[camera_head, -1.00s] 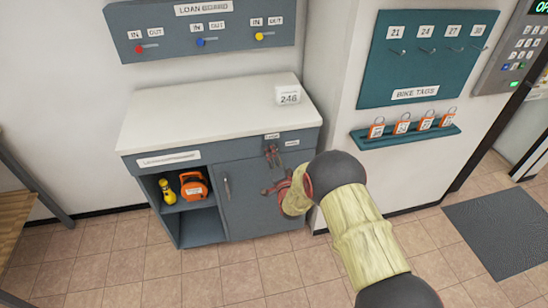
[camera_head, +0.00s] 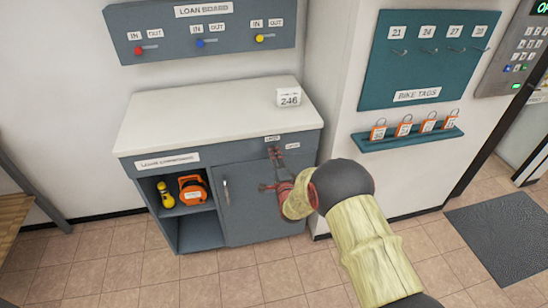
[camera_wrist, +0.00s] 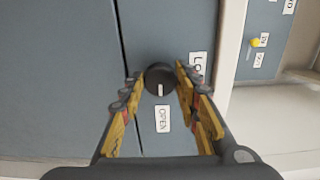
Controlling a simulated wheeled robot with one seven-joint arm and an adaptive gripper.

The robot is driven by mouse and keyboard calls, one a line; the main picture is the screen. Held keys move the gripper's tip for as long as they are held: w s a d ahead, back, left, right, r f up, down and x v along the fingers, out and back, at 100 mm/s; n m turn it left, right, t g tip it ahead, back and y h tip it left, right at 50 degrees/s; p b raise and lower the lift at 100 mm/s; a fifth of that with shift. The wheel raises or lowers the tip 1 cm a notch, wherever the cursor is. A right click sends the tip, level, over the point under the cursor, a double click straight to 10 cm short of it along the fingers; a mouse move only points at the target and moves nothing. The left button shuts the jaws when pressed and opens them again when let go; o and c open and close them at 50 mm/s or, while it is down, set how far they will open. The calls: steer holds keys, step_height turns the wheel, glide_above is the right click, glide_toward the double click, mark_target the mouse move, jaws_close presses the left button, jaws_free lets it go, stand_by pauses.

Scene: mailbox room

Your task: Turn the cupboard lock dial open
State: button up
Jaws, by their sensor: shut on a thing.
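The grey cupboard (camera_head: 248,207) has a door with a vertical handle (camera_head: 226,192) under the white counter. In the wrist view, the round black lock dial (camera_wrist: 159,76) sits between my gripper's fingertips (camera_wrist: 160,82). A white mark on the dial points toward the OPEN label (camera_wrist: 163,119). A second label (camera_wrist: 197,68), partly cut by a finger, lies right of the dial. My gripper is shut on the dial, one finger on each side. In the head view my gripper (camera_head: 275,160) reaches the cupboard's upper right front and hides the dial.
The white counter (camera_head: 210,110) holds a small block reading 246 (camera_head: 289,97). Open shelves hold a yellow torch (camera_head: 166,195) and an orange case (camera_head: 193,189). Orange tags (camera_head: 404,128) stand on a teal ledge at right. The floor in front is clear.

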stand_by(0.3)
steer(key=o, duration=1.1)
steer(key=shift+w, duration=0.1)
steer(key=shift+o, duration=0.3)
steer(key=v, duration=1.2)
